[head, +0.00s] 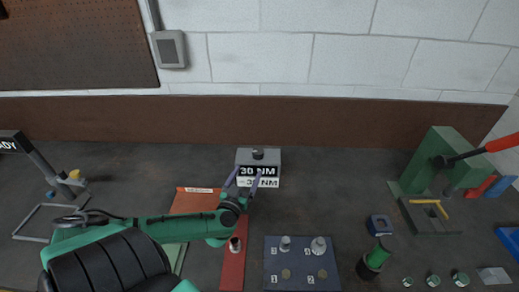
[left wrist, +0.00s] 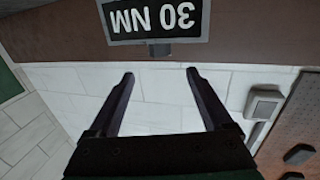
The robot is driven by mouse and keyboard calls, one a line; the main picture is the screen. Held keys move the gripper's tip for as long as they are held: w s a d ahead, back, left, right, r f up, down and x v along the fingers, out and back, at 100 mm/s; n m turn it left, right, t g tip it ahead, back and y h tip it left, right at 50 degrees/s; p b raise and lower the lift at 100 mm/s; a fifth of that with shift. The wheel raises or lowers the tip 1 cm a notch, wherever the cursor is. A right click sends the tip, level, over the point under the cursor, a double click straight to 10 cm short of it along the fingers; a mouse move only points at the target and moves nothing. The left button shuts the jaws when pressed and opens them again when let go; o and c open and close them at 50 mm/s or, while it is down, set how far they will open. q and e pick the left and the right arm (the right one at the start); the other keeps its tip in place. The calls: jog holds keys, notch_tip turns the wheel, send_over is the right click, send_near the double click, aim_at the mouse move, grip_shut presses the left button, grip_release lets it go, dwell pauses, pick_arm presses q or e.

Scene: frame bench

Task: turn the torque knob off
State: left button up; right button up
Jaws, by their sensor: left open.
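The torque unit is a grey box (head: 243,157) at the back middle of the bench, against the brown strip. Its black display (head: 258,171) reads 30 NM and also shows, upside down, in the left wrist view (left wrist: 155,20). A small dark knob (head: 258,154) sits on the box top; a dark stub at the display's edge in the wrist view (left wrist: 160,50) may be the same knob. My left gripper (head: 244,172) is open and empty, its fingers at the front of the box, partly covering it. I cannot tell whether they touch it. My right gripper is not seen.
A blue-grey plate (head: 300,270) with metal pieces and a red board (head: 233,268) lie in front. A green fixture (head: 430,160) with a red-handled tool (head: 500,143) stands right. Bench right of the box is clear.

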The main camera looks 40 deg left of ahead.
aim_at(256, 155)
pick_arm(q)
jog(key=x, duration=0.4)
jog(key=shift+w+a+r, duration=0.1)
jog(key=shift+w+r, duration=0.05)
jog(key=shift+r, duration=0.05)
jog(key=x, duration=0.8)
jog(key=shift+w+f, duration=0.15)
jog(key=shift+f, duration=0.05)
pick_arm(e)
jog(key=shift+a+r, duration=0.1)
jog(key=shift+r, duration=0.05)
pick_arm(q)
grip_shut()
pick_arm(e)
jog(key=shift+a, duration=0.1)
